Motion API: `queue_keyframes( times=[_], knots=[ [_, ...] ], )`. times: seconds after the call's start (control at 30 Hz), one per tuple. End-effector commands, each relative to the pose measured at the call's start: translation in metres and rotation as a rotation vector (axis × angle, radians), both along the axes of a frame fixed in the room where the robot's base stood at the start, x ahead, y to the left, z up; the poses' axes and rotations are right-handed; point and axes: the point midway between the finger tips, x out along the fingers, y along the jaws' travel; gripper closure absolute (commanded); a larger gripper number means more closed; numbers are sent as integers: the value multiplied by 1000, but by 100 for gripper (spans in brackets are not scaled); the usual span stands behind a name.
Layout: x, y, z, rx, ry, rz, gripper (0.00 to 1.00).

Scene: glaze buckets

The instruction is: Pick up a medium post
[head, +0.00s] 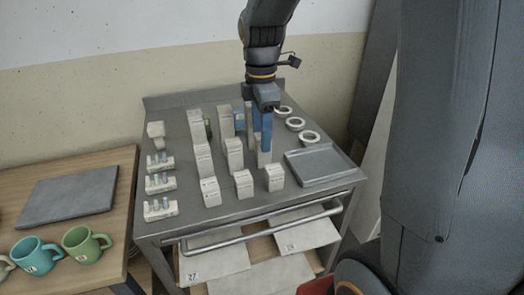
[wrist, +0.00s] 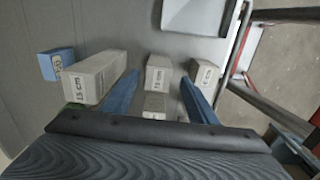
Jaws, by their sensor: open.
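Pale posts stand in three rows on the grey cart top, tallest at the back and shortest in front. The medium post of the right column (head: 264,159) is below my gripper (head: 262,146), partly hidden by the blue fingers. In the wrist view, that medium post (wrist: 158,74) shows between the open fingers of my gripper (wrist: 160,77), its label seeming to read 11 cm. The fingers are on either side of it; contact cannot be told. Other medium posts (head: 234,153) and (head: 203,160) stand to the left.
A short post (wrist: 205,78) is close to the right finger. A blue block (wrist: 57,64) stands behind the tall post. A grey tray (head: 318,166) and several white rings (head: 295,124) lie at right. Small racks (head: 160,209) line the left edge. Mugs (head: 84,244) stand on a wooden table.

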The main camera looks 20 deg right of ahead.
Motion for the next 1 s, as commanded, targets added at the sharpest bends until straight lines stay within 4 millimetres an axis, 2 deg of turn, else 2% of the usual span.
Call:
queue_keyframes(
  times=[0.5, 0.8, 1.0],
  knots=[
    [3, -4, -54, 0, 1, 3, 47],
    [4, -4, -58, 0, -1, 3, 47],
    [4, -4, -58, 0, -1, 3, 81]
  ],
)
